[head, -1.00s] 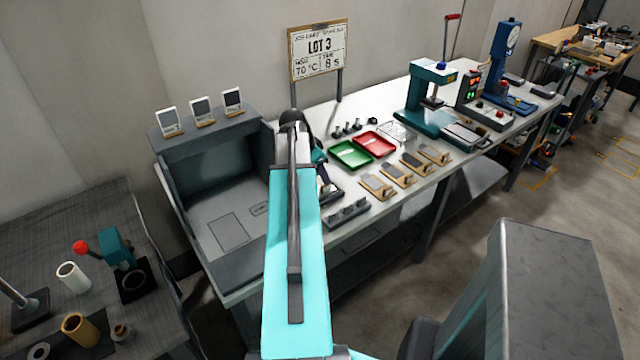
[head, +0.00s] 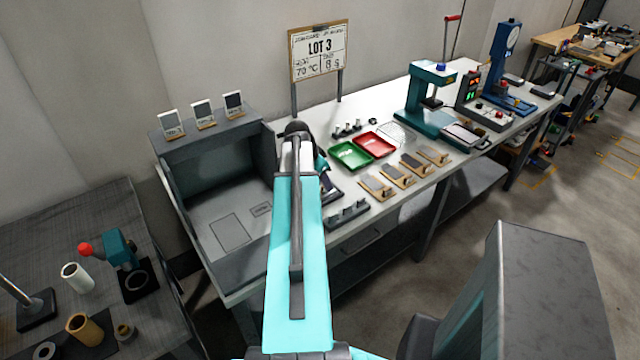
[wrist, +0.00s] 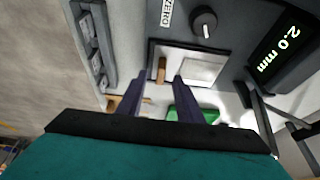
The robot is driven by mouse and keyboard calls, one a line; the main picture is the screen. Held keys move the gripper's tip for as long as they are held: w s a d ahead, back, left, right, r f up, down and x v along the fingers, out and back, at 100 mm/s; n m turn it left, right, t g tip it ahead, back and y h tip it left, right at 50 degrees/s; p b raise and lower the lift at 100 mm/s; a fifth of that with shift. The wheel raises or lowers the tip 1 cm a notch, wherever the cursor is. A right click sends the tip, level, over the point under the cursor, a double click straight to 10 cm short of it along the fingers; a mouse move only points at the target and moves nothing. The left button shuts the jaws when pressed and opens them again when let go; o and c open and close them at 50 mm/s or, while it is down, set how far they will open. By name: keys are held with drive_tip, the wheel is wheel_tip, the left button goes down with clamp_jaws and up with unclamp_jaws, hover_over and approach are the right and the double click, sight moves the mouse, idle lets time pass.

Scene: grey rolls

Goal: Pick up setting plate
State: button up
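In the wrist view, a bright flat plate (wrist: 203,69) with a tan upright tab (wrist: 162,69) lies on a pale bed of a dark gauge unit (wrist: 225,22); it looks like the setting plate, though no label on it is readable. My gripper (wrist: 159,82) is open, its two dark fingers apart and pointing at the plate. The tan tab shows between the fingertips, and nothing is visibly held. I cannot tell whether a finger touches it. In the head view, my arm hides most of the gauge and the plate.
A green tray (head: 351,156) and a red tray (head: 375,144) lie right of my arm. Several tan-based plates (head: 377,187) line the bench front beside a grey slotted block (head: 347,214). A teal press (head: 430,100) stands farther right. A grey open-fronted booth (head: 215,180) stands left.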

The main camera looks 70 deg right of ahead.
drive_tip(key=shift+x, duration=1.1)
drive_tip(key=shift+c, duration=0.5)
clamp_jaws()
